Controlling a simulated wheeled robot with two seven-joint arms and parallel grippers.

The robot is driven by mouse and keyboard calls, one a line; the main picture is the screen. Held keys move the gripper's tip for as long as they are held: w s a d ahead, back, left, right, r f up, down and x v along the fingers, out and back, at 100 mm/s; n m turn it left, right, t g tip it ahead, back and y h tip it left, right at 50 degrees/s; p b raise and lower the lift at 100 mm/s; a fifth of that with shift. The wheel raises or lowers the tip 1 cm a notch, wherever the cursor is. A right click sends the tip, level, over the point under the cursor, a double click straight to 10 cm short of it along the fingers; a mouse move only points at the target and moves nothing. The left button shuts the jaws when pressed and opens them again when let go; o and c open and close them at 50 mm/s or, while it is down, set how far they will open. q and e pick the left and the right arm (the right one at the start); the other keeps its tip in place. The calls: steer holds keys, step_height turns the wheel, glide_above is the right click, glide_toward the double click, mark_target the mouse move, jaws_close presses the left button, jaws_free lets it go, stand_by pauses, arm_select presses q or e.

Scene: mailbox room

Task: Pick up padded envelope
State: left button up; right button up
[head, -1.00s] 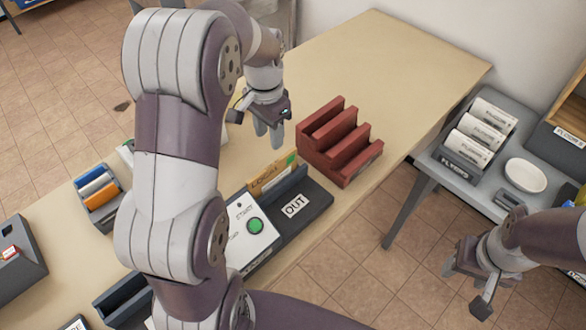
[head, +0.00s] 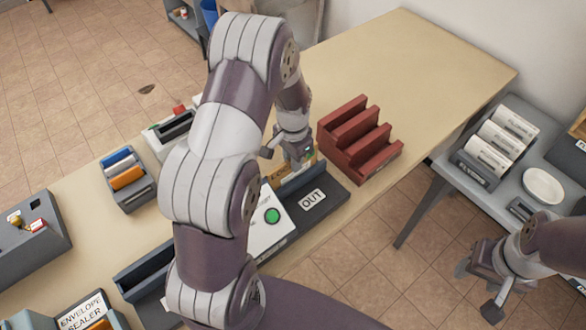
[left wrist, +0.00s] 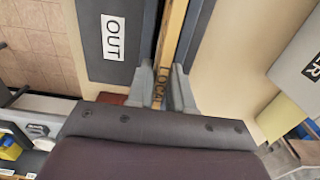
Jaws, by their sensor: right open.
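The padded envelope (head: 267,194), tan with the word LOCAL on it, stands on edge in the dark OUT tray (head: 328,190). It also shows in the left wrist view (left wrist: 173,35) as a narrow tan strip. My left gripper (head: 299,158) is down at the envelope, with one finger on each side of its upper edge in the left wrist view (left wrist: 161,85). Whether both fingers press on it cannot be told. My right gripper (head: 478,288) is open and empty, over the floor at the lower right.
A red slotted rack (head: 360,140) stands right beside the OUT tray. A box with a green button (head: 271,216) is on its left. A grey side table (head: 480,190) with rolls and a white bowl (head: 543,186) is at right. The far table top is clear.

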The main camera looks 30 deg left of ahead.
arm_select(q)
jaws_close()
steer(key=shift+r, duration=0.15)
